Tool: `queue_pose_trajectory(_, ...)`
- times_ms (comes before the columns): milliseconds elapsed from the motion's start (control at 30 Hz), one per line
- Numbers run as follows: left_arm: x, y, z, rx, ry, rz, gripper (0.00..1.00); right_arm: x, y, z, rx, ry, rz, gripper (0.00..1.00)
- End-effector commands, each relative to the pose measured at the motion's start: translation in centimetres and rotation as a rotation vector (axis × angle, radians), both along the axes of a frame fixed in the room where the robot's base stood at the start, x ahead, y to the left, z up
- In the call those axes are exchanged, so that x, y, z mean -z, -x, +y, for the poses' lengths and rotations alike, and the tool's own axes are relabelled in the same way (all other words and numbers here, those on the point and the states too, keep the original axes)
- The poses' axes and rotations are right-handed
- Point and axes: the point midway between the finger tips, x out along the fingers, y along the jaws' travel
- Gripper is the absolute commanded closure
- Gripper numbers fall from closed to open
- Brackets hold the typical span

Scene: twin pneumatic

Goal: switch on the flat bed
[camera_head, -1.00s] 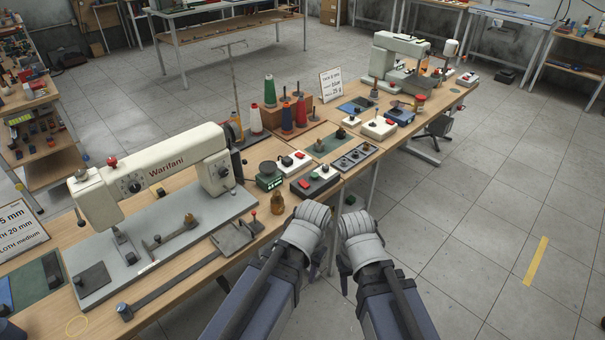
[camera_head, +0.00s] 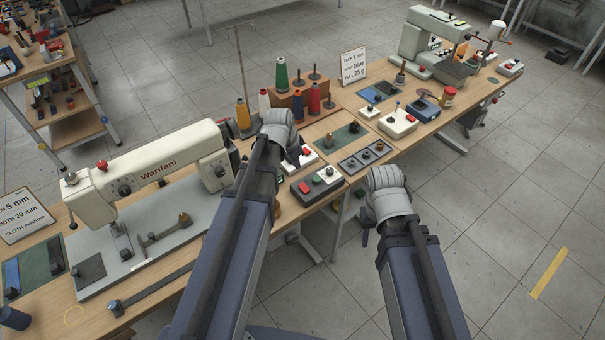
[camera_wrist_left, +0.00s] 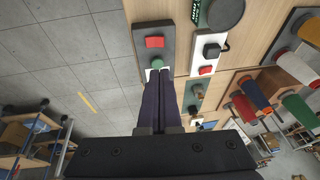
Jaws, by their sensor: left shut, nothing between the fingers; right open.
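The flat bed machine, a cream sewing machine marked Warifani (camera_head: 155,172), stands on the table at left. Right of it is a dark grey switch box (camera_head: 318,190) with a red button (camera_head: 303,188) and a green button (camera_head: 329,170). The left wrist view shows this box (camera_wrist_left: 168,30) with its red button (camera_wrist_left: 155,42) and green button (camera_wrist_left: 157,62). My left gripper (camera_wrist_left: 160,76) is shut and empty, its tips close to the green button; I cannot tell whether they touch. My right gripper (camera_head: 368,215) is open and empty before the table edge.
A white box with a red button (camera_wrist_left: 205,70) and black knob lies beside the switch box. Thread cones (camera_head: 297,105) stand behind. A grey tray of knobs (camera_head: 364,158) and a second machine (camera_head: 430,45) are to the right. Open floor lies in front.

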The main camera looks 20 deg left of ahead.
Motion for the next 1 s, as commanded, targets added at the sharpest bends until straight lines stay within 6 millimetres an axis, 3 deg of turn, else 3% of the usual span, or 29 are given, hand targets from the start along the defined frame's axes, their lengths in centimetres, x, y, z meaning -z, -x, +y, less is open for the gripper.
queue_pose_trajectory(467, 1.0, -0.2, -0.1, 0.000, 0.000, 0.001, 1.00, 1.0, 0.0, 0.0, 0.000, 0.000, 0.000, 0.50)
queue_pose_trajectory(1000, 7.8, -2.3, -0.7, -0.001, 0.000, 0.002, 1.00, 7.8, 0.0, 0.0, 0.001, 0.000, 0.000, 0.50)
